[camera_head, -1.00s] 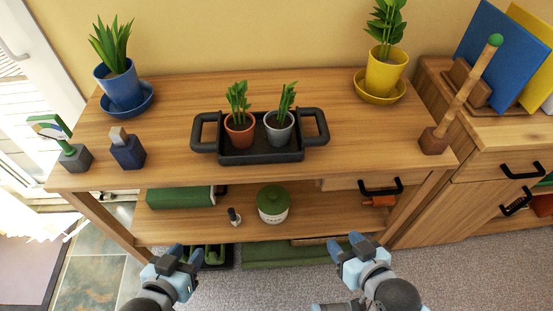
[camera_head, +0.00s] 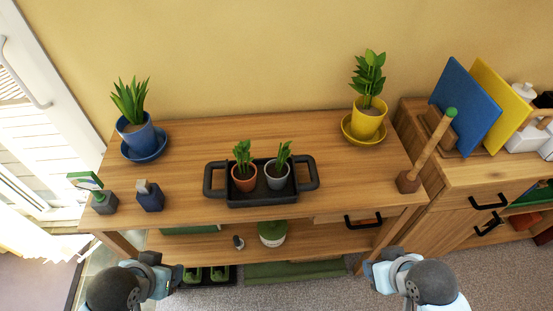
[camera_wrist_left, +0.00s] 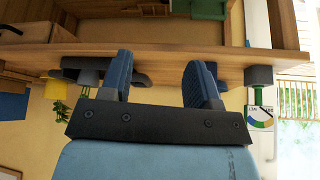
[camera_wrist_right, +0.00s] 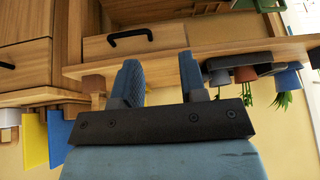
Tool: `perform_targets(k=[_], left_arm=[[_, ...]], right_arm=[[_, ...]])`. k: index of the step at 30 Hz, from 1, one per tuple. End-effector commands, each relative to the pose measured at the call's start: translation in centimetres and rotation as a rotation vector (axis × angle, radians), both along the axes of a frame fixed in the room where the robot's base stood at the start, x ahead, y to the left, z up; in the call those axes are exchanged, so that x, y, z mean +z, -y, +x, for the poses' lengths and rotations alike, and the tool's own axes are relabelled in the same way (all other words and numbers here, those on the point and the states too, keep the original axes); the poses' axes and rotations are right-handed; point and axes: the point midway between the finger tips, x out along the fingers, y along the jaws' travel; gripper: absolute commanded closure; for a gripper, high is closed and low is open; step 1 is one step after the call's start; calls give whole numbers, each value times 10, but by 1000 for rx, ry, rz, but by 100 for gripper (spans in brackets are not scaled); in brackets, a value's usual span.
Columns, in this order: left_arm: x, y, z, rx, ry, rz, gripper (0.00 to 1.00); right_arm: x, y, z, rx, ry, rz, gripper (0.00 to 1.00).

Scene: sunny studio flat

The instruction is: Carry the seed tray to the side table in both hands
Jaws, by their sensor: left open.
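The seed tray (camera_head: 262,200) is black with a raised loop handle at each end. It stands on the wooden table top and holds a terracotta pot (camera_head: 244,178) and a grey pot (camera_head: 276,176), each with a green plant. My left gripper (camera_head: 176,276) is in front of the table, below and left of the tray, open and empty. Its spread fingers show in the left wrist view (camera_wrist_left: 158,84). My right gripper (camera_head: 372,272) is in front of the table, below and right of the tray. Its fingers stand apart and empty in the right wrist view (camera_wrist_right: 160,84).
A blue pot (camera_head: 138,137), a dark blue block (camera_head: 150,197) and a dial gauge (camera_head: 102,200) stand left on the table. A yellow pot (camera_head: 368,122) and a wooden post (camera_head: 428,150) stand right. A cabinet (camera_head: 480,180) adjoins on the right. A shelf is below.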

Motion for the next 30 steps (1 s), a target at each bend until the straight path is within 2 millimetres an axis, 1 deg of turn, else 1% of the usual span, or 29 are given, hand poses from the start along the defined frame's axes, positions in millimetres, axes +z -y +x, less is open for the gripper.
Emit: perform_targets(k=[1,2,3,5,8,9,11,12,16,18,21,24,27,30], left_arm=[[32,-4,3,18,-42,17,44],[40,-6,4,32,-72,29,44],[47,-7,9,51,-109,41,44],[48,-5,20,75,-142,56,44],[45,1,45,110,-167,73,44],[44,6,57,122,-169,78,44],[42,12,77,141,-170,86,44],[41,18,90,151,-168,92,44],[44,35,134,188,-154,115,44],[48,44,157,206,-142,130,44],[56,57,187,231,-128,151,44],[64,67,210,251,-113,171,44],[70,74,225,264,-103,185,44],[73,77,233,274,-97,192,44]], right_arm=[[31,-1,6,1,-45,0,61],[38,-4,9,2,-79,5,61],[45,-9,18,7,-123,14,61],[43,-20,33,17,-172,33,61],[39,-40,65,38,-231,67,61],[37,-49,79,45,-250,79,61],[34,-61,101,56,-280,94,61],[33,-68,116,61,-299,102,61],[35,-86,165,58,-361,110,61],[39,-91,191,46,-395,106,61],[47,-93,226,16,-439,94,61],[57,-91,253,-18,-473,81,61],[65,-88,271,-48,-496,71,61],[69,-86,280,-65,-509,68,61]])
